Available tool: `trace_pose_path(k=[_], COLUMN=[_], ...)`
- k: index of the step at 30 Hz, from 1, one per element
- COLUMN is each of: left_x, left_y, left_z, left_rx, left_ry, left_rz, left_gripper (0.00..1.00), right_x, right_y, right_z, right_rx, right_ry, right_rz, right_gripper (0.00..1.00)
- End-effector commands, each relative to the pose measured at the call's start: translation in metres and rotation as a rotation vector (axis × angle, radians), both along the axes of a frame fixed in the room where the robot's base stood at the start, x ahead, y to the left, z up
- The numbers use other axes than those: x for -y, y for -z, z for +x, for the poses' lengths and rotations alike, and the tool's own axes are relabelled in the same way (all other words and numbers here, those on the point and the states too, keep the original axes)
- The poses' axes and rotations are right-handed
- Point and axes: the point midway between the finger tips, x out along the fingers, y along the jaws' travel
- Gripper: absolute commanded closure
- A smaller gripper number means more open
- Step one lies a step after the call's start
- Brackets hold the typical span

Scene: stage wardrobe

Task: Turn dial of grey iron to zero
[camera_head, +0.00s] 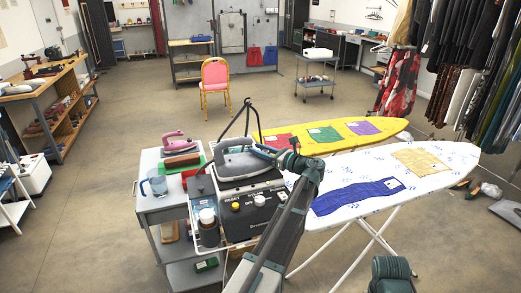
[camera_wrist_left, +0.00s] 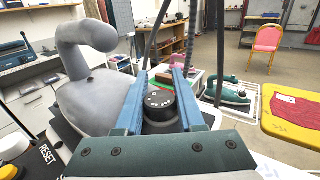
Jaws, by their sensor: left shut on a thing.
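In the left wrist view the iron's grey body and curved handle (camera_wrist_left: 90,95) fill the left side. The iron's black dial (camera_wrist_left: 158,99), with pale marks on top, lies between the two blue fingers of my left gripper (camera_wrist_left: 160,82). My left gripper (camera_head: 263,151) is shut on this dial, reaching it from the right in the head view. The dial's marks are too small to read. My right gripper is not in view.
A pink iron (camera_head: 174,142), a blue jug (camera_head: 157,186) and bottles (camera_head: 208,222) crowd the cart. A yellow ironing board (camera_head: 396,127) and a white patterned one (camera_head: 440,180) stand close on the right. Open floor (camera_head: 130,110) lies beyond the cart.

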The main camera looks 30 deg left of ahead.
Motion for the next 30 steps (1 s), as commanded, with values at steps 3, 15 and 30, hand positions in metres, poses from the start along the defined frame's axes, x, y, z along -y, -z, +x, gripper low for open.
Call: trace_pose_path(k=[3, 15, 30], left_x=[0.0, 0.0, 0.001], left_y=[0.0, 0.0, 0.0], left_z=[0.003, -0.007, -0.011], left_rx=[0.0, 0.0, 0.0], left_ry=[-0.097, -0.323, -0.386], left_rz=[0.0, 0.0, 0.0], left_gripper=[1.0, 1.0, 1.0], right_x=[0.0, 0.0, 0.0], right_y=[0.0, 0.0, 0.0], right_z=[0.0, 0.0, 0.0], right_rx=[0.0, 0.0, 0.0], right_ry=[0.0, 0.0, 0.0], right_rz=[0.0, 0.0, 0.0], right_gripper=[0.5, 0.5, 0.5])
